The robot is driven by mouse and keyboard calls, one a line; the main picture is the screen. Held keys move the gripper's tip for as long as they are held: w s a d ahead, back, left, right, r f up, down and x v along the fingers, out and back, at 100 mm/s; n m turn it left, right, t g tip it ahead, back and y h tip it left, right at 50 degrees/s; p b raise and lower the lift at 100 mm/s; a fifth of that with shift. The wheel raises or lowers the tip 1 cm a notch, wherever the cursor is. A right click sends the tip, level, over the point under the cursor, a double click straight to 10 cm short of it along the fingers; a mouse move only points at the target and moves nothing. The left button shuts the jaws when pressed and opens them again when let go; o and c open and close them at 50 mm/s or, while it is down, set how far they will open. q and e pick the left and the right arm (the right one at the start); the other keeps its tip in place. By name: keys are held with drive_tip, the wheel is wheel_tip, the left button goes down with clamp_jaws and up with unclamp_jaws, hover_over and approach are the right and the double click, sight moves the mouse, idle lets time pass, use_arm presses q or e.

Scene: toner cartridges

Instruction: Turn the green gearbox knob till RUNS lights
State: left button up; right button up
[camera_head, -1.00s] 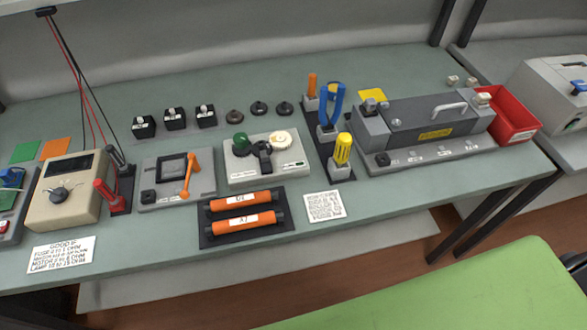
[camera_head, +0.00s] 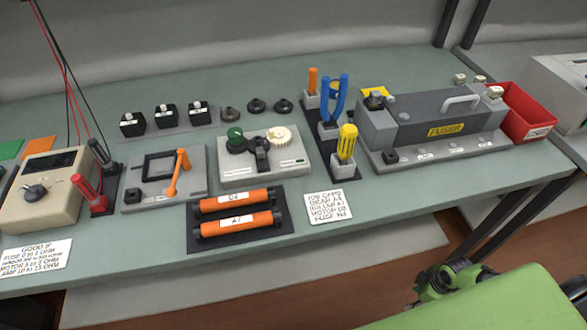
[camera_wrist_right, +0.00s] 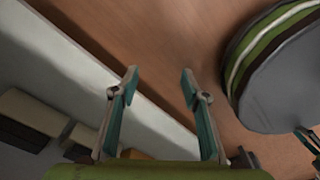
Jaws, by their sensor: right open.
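The green gearbox knob (camera_head: 235,134) stands on the left part of a light grey gearbox base (camera_head: 235,172), in the middle of the bench. A black bracket (camera_head: 262,158) and a cream toothed gear (camera_head: 279,134) sit beside the knob. A small label is on the base's right front; its text is too small to read, and I cannot tell whether any light is lit. My right gripper (camera_wrist_right: 160,76) is open and empty over the floor in the wrist view, far from the knob. My right arm shows at the lower right of the head view. My left gripper is not in view.
Orange rollers (camera_head: 237,225) lie in a black tray in front of the gearbox. A grey frame with an orange lever (camera_head: 177,173) stands left. A tool holder with a yellow-handled tool (camera_head: 347,142) and the fuser unit (camera_head: 440,118) stand right. A printed card (camera_head: 328,206) lies in front.

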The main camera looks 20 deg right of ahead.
drive_tip(key=shift+n, duration=0.6)
drive_tip(key=w+d+b, duration=0.1)
drive_tip(key=d+b, duration=0.1)
drive_tip(key=w+d+b, duration=0.2)
drive_tip(key=shift+w+f, duration=0.1)
drive_tip(key=shift+w, duration=0.05)
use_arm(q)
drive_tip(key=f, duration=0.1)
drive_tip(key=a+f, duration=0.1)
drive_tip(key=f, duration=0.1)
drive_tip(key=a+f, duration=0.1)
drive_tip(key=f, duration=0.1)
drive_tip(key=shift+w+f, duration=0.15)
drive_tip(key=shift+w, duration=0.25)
use_arm(e)
clamp_jaws()
